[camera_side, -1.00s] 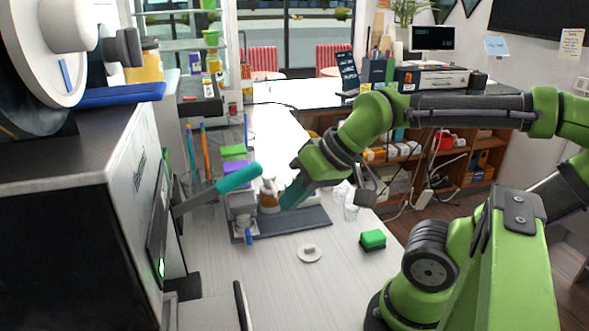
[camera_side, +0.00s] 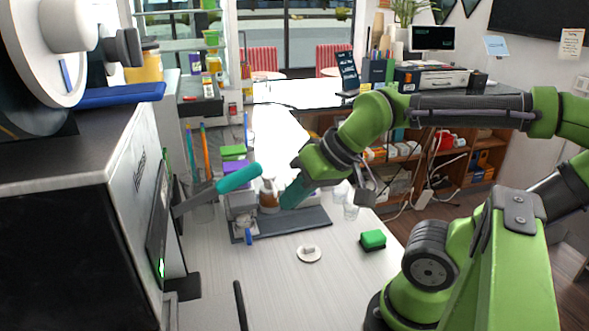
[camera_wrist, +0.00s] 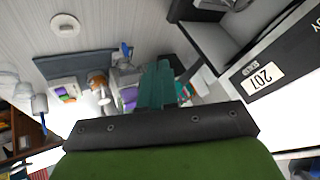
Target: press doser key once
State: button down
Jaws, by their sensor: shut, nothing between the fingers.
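My gripper (camera_side: 288,203) is shut and empty, with teal fingers held in the air over the back of the counter. In the wrist view its fingers (camera_wrist: 158,82) are together in the middle. A grey stand-like device (camera_side: 240,205), with purple and green pieces at its top and a blue tip below, stands left of my gripper by a dark mat (camera_side: 292,224). I cannot tell whether it is the doser, and I cannot make out a key for certain. A large sealing machine (camera_side: 60,225) with a teal-handled lever (camera_side: 238,179) fills the left.
A green sponge block (camera_side: 372,239) and a round white disc with a knob (camera_side: 309,254) lie on the counter in front. Clear glasses (camera_side: 351,210) stand right of my gripper. The front middle counter is mostly clear.

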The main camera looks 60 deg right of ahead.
jog(key=w+d+f+m+h, duration=0.1)
jog(key=w+d+f+m, duration=0.2)
jog(key=d+m, duration=0.5)
jog(key=w+d+f+m+t, duration=0.1)
jog(key=w+d+f+m, duration=0.2)
jog(key=d, duration=1.1)
jog(key=w+d+f+m+t+h, duration=0.1)
jog(key=w+d+m, duration=0.4)
jog(key=d+m, duration=0.6)
jog(key=shift+w+d+f+m+h, duration=0.15)
jog(key=shift+w+f+m+h, duration=0.2)
jog(key=shift+f+m, duration=0.5)
jog(key=shift+f, duration=0.15)
jog(key=shift+f, duration=4.35)
jog(key=shift+f, duration=0.15)
jog(key=shift+f, duration=0.25)
